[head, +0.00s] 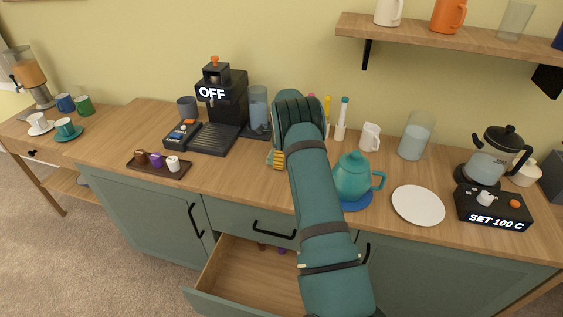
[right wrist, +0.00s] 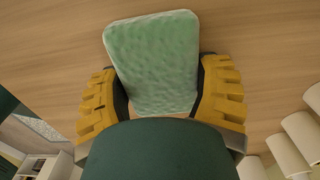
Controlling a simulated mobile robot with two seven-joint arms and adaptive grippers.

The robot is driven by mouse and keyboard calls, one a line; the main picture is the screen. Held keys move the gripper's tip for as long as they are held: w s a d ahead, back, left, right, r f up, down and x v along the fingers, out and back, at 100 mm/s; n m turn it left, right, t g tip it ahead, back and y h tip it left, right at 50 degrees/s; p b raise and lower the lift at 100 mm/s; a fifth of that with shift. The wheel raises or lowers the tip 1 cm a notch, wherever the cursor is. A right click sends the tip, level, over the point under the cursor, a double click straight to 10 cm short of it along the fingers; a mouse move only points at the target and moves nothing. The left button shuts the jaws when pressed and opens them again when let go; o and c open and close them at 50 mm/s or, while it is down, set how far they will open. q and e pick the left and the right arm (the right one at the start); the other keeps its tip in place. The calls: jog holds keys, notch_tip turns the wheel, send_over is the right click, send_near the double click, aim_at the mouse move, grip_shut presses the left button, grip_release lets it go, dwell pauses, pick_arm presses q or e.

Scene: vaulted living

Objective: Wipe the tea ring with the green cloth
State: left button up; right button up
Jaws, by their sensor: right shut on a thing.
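The green cloth (right wrist: 155,62), a pale green, pad-like piece, shows in the right wrist view between the yellow fingers of my right gripper (right wrist: 160,100). The gripper is shut on it. Wood fills the view beyond the cloth; I cannot tell if the cloth touches it. In the head view my right gripper (head: 277,158) is over the counter between the coffee machine and the teal teapot, mostly hidden by my arm, and the cloth is not clearly visible there. I see no tea ring in either view. My left gripper is not in view.
The teal teapot (head: 352,178) on a blue mat (head: 357,203) stands right of my arm, near a white plate (head: 418,205). The coffee machine (head: 227,102) and a dark tray (head: 150,167) are to the left. A drawer (head: 240,279) hangs open below the counter (head: 240,180).

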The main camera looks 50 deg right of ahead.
jog(key=shift+w+d+f+b, duration=0.1)
jog(key=shift+w+d+b, duration=0.2)
jog(key=shift+d, duration=0.3)
jog(key=shift+w+d+f+b, duration=0.1)
jog(key=shift+w+d+b, duration=0.15)
jog(key=shift+d, duration=0.4)
jog(key=shift+w+d+f+b, duration=0.1)
jog(key=shift+w+d+b, duration=0.15)
jog(key=shift+d, duration=0.35)
jog(key=shift+w+d+r+b, duration=0.1)
jog(key=shift+w+d+b, duration=0.15)
jog(key=shift+d, duration=0.2)
jog(key=shift+w+d+r+b, duration=0.1)
jog(key=shift+w+d, duration=0.25)
jog(key=shift+d, duration=0.1)
jog(key=shift+a, duration=0.1)
